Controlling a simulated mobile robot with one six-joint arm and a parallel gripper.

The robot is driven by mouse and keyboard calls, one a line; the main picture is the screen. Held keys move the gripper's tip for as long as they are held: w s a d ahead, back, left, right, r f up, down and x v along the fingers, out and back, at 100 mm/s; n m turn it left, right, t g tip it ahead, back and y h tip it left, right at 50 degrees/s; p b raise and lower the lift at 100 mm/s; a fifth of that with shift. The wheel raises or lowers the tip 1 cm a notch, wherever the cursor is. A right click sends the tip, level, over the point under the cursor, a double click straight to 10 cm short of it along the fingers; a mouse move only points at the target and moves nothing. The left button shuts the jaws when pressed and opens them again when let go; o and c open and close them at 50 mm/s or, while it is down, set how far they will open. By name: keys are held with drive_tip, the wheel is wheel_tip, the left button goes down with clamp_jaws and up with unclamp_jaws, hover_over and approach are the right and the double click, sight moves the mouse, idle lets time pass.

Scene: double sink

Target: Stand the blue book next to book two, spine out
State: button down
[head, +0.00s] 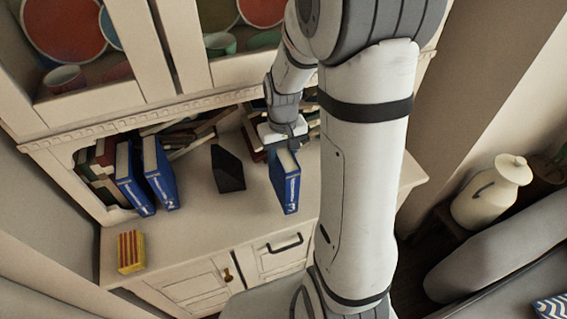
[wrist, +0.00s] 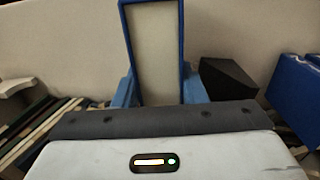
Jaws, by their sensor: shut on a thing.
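The blue book marked 3 (head: 285,185) is upright, its numbered spine facing the front of the cabinet. My gripper (head: 287,145) is shut on it from above and behind. In the wrist view the held book (wrist: 155,52) shows pale page edges between my blue fingers. I cannot tell whether its base touches the cabinet top. Book two (head: 160,174) stands at the left, leaning slightly, beside book one (head: 133,180), both spines out. A blue book also shows at the right edge of the wrist view (wrist: 296,95).
A black wedge-shaped block (head: 227,169), also in the wrist view (wrist: 229,78), stands between book two and the held book. Loose books (head: 200,130) lie behind. A red-and-yellow box (head: 131,251) sits at the front left. The front middle of the cabinet top is clear.

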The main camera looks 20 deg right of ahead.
drive_tip(key=shift+f+p, duration=0.3)
drive_tip(key=shift+f, duration=1.75)
drive_tip(key=shift+f, duration=0.15)
drive_tip(key=c, duration=0.9)
unclamp_jaws()
